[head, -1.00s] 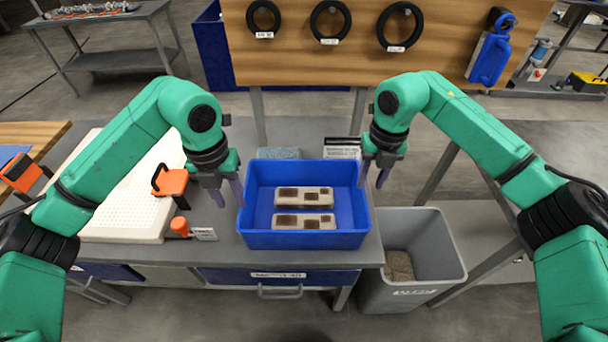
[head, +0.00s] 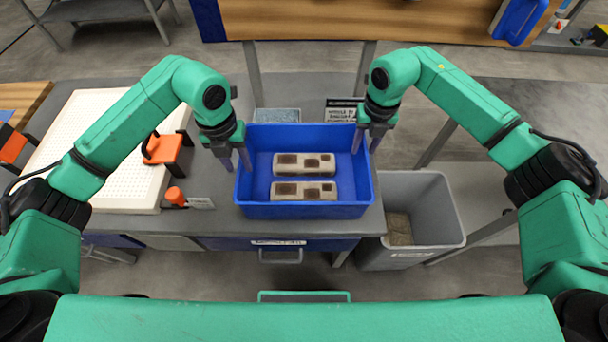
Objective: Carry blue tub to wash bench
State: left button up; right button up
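The blue tub (head: 305,211) stands on the grey bench top (head: 215,222). Two pale bars with dark square patches, an upper one (head: 304,164) and a lower one (head: 304,190), lie in it. My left gripper (head: 238,167) is at the tub's left wall, fingers apart, one outside the wall and one on its inner side. My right gripper (head: 366,148) is at the right wall, fingers apart, seemingly astride the rim. Whether any finger touches the tub is not clear. I cannot tell which surface is the wash bench.
A grey bin (head: 440,215) stands right of the bench. A white perforated board (head: 95,165), an orange-handled tool (head: 165,148) and a small orange object (head: 175,197) are left of the tub. A bare grey table (head: 540,110) stands at the right. A wooden panel (head: 320,18) is behind.

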aim_at(248, 187)
pick_arm(q)
notch_tip(248, 187, down, 8)
jog(key=shift+d+r, duration=0.15)
jog(key=shift+r, duration=0.1)
pick_arm(e)
notch_tip(248, 187, down, 8)
jog(key=shift+a+r, duration=0.1)
jog(key=shift+r, duration=0.1)
pick_arm(q)
jog(key=shift+s, duration=0.1)
pick_arm(e)
jog(key=shift+s, duration=0.1)
pick_arm(q)
jog(key=shift+c, duration=0.3)
pick_arm(e)
jog(key=shift+c, duration=0.3)
pick_arm(q)
grip_shut()
pick_arm(e)
grip_shut()
pick_arm(q)
jog(key=shift+r, duration=0.1)
pick_arm(e)
jog(key=shift+r, duration=0.15)
